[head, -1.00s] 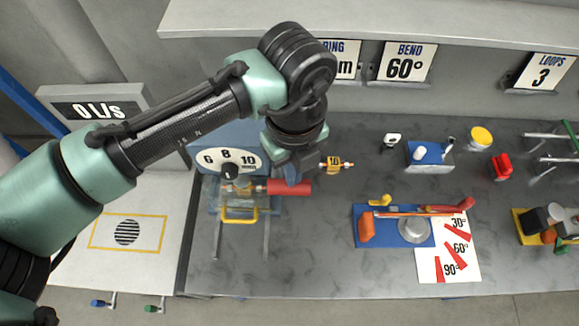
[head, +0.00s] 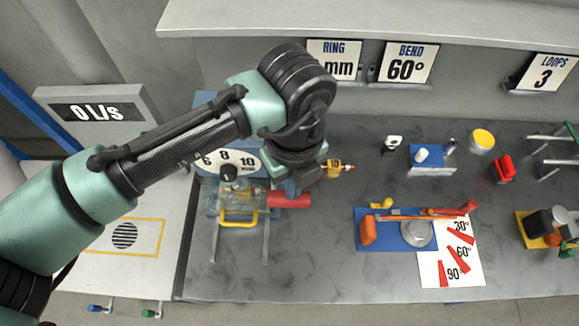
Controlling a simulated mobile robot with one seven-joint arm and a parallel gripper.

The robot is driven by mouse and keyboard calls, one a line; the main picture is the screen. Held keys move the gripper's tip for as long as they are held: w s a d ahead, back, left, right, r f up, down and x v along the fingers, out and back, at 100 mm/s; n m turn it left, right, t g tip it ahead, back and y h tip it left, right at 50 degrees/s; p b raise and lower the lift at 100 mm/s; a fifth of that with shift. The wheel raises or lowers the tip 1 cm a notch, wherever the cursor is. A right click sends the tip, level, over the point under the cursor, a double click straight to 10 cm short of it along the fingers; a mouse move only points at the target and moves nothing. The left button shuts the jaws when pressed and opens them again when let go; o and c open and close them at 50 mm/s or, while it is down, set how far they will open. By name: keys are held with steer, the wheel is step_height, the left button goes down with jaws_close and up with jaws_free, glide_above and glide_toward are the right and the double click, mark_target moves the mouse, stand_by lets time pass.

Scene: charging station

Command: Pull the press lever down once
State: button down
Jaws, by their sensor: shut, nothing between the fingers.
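The press (head: 220,157) stands at the left end of the bench, with a white dial marked 6, 8 and 10. Its lever ends in a red cylindrical grip (head: 291,200) that points to the right. A yellow handle (head: 238,217) sits at the press's front. My gripper (head: 293,188) is pointed down, shut and empty, just above the red grip. It appears to touch the grip's top, but the contact is partly hidden by my wrist. My arm also covers part of the dial.
A blue bending jig (head: 375,243) with an orange lever lies to the right by an angle card (head: 440,270). A small blue block fixture (head: 432,160), yellow cup (head: 481,140) and red piece (head: 502,168) stand behind. An overhead shelf (head: 380,22) spans the back.

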mark_target(292, 201)
steer(key=shift+f, duration=0.1)
steer(key=shift+s+f+b, duration=0.2)
steer(key=shift+f+b, duration=0.25)
steer(key=shift+f, duration=0.15)
steer(key=shift+s+f+b, duration=0.2)
steer(key=shift+f+b, duration=0.25)
steer(key=shift+f, duration=0.1)
steer(key=shift+s+f+b, duration=0.2)
steer(key=shift+f+b, duration=0.7)
steer(key=shift+f, duration=0.45)
steer(key=shift+s+f+b, duration=0.1)
steer(key=shift+f+b, duration=0.85)
steer(key=shift+f, duration=0.3)
